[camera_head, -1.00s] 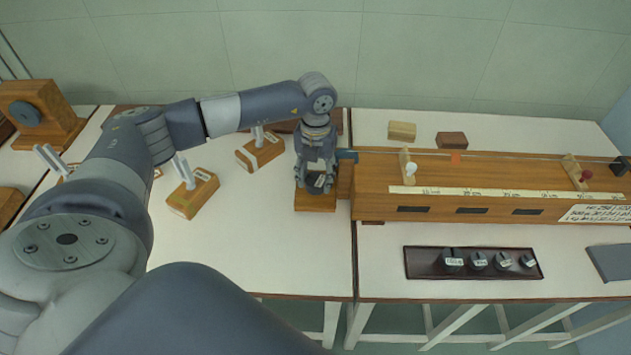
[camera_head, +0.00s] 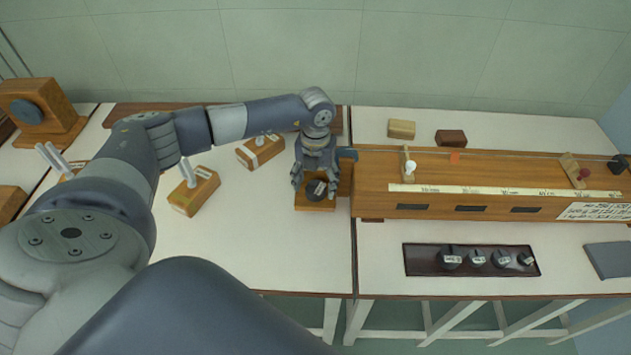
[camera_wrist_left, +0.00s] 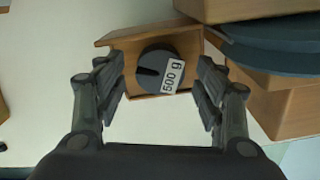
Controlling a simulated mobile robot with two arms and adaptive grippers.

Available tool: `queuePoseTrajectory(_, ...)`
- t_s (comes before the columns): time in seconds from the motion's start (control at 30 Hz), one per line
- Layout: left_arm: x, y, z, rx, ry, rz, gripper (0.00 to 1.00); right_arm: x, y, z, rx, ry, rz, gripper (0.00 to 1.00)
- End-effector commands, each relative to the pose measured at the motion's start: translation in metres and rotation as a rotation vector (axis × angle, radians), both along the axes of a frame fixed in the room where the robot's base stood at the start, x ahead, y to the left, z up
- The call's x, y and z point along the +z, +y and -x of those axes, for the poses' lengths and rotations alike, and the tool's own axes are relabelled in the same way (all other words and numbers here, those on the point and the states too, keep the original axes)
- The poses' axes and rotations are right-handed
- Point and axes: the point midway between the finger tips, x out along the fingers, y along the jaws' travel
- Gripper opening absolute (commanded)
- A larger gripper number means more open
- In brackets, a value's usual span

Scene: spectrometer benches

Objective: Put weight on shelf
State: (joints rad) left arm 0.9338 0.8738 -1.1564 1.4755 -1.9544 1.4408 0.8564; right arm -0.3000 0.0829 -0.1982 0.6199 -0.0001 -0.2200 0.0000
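The weight (camera_head: 317,190) is a dark slotted disc. In the left wrist view its label reads 500 g (camera_wrist_left: 160,72). It rests on a small wooden shelf (camera_head: 315,206) at the left end of the long wooden bench unit. My left gripper (camera_head: 315,185) is just above the shelf. In the left wrist view its fingers (camera_wrist_left: 160,95) are spread, with clear gaps on both sides of the weight, and do not touch it. My right gripper is not seen.
A dark tray (camera_head: 415,272) with several black weights stands on the right table. The long wooden apparatus (camera_head: 380,205) adjoins the shelf, with a blue-grey wheel (camera_wrist_left: 270,50) close by. Wooden blocks with pegs (camera_head: 205,190) stand to the left. The table front is clear.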

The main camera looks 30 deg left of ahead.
Motion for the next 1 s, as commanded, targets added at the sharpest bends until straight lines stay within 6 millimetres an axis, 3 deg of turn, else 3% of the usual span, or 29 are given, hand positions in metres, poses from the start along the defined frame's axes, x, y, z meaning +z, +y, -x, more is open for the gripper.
queuePoseTrajectory(0.27,0.009,0.000,-0.001,0.000,-0.003,0.000,0.64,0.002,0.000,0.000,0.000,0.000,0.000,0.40)
queuePoseTrajectory(0.7,0.095,0.000,-0.001,-0.001,-0.003,0.000,0.64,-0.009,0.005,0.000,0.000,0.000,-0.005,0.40)
queuePoseTrajectory(1.0,0.123,0.000,0.000,0.000,0.000,0.000,0.64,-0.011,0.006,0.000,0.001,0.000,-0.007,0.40)
